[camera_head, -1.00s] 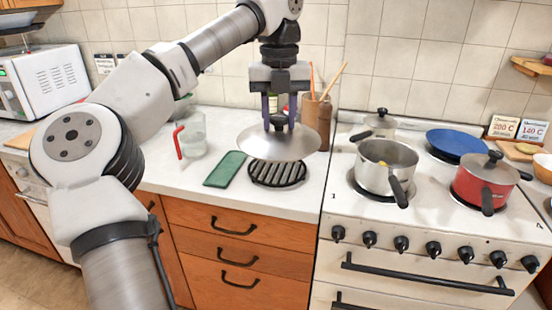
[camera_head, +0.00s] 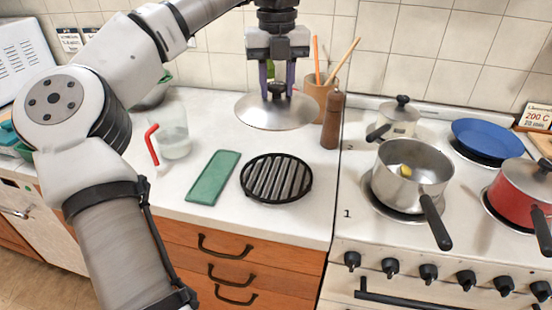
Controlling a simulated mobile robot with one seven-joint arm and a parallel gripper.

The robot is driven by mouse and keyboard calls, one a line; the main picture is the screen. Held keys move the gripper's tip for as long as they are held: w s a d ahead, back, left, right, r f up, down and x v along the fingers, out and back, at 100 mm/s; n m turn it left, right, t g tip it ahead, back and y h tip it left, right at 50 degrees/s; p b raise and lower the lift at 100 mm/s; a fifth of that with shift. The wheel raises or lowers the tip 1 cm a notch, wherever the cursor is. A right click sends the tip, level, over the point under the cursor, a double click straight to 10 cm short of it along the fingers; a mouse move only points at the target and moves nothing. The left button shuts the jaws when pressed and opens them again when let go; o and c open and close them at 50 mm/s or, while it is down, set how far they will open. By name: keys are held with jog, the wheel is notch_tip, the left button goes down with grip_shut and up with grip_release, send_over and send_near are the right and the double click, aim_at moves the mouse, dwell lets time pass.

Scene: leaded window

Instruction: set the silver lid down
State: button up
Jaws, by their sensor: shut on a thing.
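The silver lid (camera_head: 277,112) hangs level in the air above the white counter, its dark knob between the fingers. My gripper (camera_head: 277,88) is shut on that knob, with the fingers pointing down. A round black trivet with metal bars (camera_head: 277,179) lies on the counter, lower in the picture than the lid. An open silver pot (camera_head: 413,168) with something yellow inside stands on the stove's front left burner.
A green cloth or mat (camera_head: 213,177) lies left of the trivet. A glass jug with a red handle (camera_head: 173,140) stands further left. A pepper mill (camera_head: 333,120) and a utensil crock (camera_head: 318,92) stand behind. A red pot (camera_head: 520,189) and a blue plate (camera_head: 487,138) are on the stove.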

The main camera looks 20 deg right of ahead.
notch_tip(320, 180, down, 17)
jog(key=shift+f+p, duration=0.2)
jog(key=shift+p, duration=1)
jog(key=shift+f, duration=0.2)
jog(key=o, duration=1.1)
jog(key=shift+r, duration=0.15)
